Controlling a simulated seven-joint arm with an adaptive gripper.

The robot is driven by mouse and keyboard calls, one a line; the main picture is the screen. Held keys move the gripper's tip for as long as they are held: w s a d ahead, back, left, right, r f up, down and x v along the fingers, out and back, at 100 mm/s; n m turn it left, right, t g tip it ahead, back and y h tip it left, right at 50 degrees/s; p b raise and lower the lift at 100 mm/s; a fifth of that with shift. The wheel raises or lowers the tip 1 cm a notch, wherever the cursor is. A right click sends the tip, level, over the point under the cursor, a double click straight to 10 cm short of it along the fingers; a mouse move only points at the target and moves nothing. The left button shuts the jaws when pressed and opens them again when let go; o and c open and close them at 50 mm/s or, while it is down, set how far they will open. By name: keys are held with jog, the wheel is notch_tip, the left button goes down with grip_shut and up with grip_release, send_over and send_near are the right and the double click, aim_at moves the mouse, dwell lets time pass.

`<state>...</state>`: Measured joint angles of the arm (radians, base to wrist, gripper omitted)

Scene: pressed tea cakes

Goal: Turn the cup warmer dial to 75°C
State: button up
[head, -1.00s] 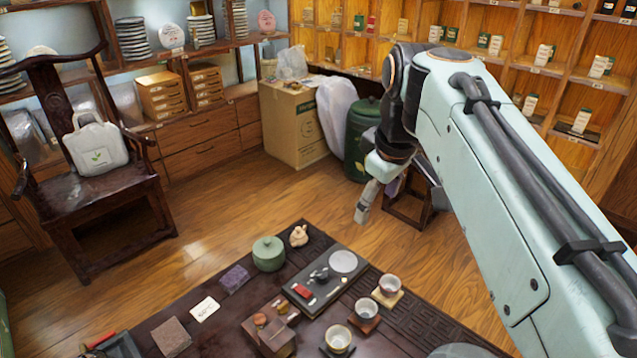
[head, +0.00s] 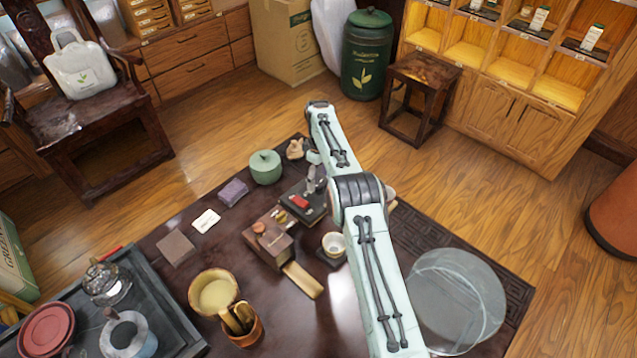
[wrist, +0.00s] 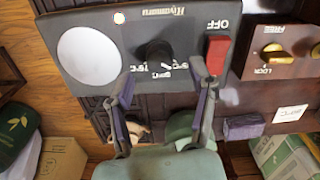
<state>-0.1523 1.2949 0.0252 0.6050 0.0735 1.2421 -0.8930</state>
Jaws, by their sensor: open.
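The cup warmer (wrist: 88,20) is a dark panel with a pale round plate (wrist: 88,55), a black dial (wrist: 155,50) and a red switch (wrist: 217,55) marked OFF. Its lettering is upside down in the wrist view. A short white mark shows at the dial's lower right, but I cannot read the setting. My gripper (wrist: 163,78) is open and empty, its fingertips on either side of the dial's near edge, apparently not touching it. In the head view, the warmer (head: 318,212) is partly hidden by my arm; its red switch and my gripper (head: 310,180) show.
A wooden box with brass lock parts (wrist: 288,68) stands beside the warmer's switch end. A clear round lid (head: 455,300) is at right.

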aim_at(319, 188)
jog(key=shift+f, duration=1.45)
grip_shut()
